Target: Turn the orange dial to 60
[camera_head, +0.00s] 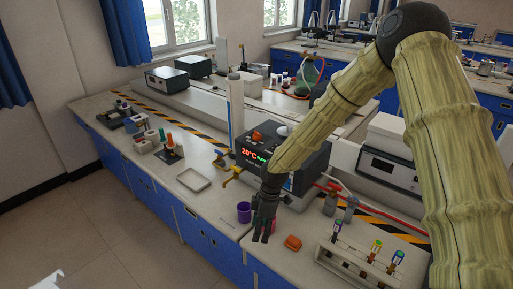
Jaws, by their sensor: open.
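A dark box-shaped device (300,154) stands on the bench in the middle of the head view. Its front display (254,153) shows red digits that read 20°C, with small green text beside them. A small orange knob-like part (257,136) shows at the device's top left; I cannot tell its setting. A second orange piece (292,242) lies low on the bench, just right of my gripper. My gripper (263,236) points down in front of the device, open and empty, apart from both orange parts. My arm hides part of the device's right side.
A rack with several tubes (365,262) stands at the front right. A white tray (193,180) lies left of the device, with clear bench around it. Red tubing (333,191) runs at right.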

